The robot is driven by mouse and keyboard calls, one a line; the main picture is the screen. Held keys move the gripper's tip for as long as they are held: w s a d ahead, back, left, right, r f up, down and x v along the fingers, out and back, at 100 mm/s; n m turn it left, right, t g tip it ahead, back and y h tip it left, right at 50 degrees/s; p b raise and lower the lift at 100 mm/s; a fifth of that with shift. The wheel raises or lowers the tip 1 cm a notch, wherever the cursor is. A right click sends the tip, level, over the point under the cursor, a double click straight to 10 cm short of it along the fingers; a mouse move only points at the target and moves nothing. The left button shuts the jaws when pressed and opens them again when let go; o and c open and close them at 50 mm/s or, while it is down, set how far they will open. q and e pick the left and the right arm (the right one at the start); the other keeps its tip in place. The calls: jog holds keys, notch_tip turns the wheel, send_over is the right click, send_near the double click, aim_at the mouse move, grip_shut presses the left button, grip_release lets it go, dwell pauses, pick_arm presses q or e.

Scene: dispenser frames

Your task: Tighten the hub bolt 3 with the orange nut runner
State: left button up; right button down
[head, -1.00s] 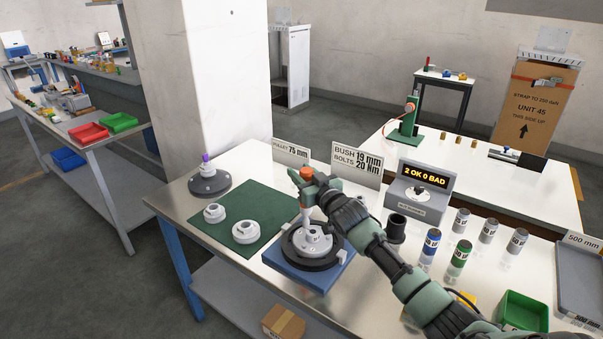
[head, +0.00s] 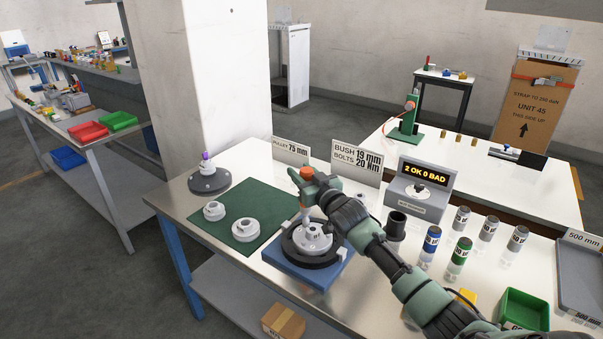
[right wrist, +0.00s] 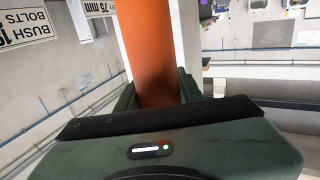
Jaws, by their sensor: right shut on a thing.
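The orange nut runner (head: 306,174) is held upright over the white hub (head: 315,240). My right gripper (head: 308,184) is shut on the nut runner's orange body, which also shows between the fingers in the right wrist view (right wrist: 155,60). The hub sits in a dark ring on a blue base (head: 290,270). The nut runner's lower end is at the hub's top; I cannot tell if it touches a bolt. The individual bolts are too small to tell apart, and my arm hides part of the hub's right side. My left gripper is not in view.
A display (head: 425,175) behind reads "2 OK 0 BAD". A green mat (head: 237,206) with two white hubs lies left of the blue base. A black cup (head: 396,226), several labelled cylinders and a green bin (head: 522,312) stand to the right.

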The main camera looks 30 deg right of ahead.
jog(key=shift+s+a+f, duration=0.1)
jog(key=shift+a+f, duration=0.05)
jog(key=shift+f, duration=0.35)
dwell(1.5)
jog(key=shift+r, duration=0.1)
notch_tip(320, 180, up, 7)
jog(key=p, duration=0.5)
jog(key=shift+f+p, duration=0.2)
jog(key=shift+p, duration=0.15)
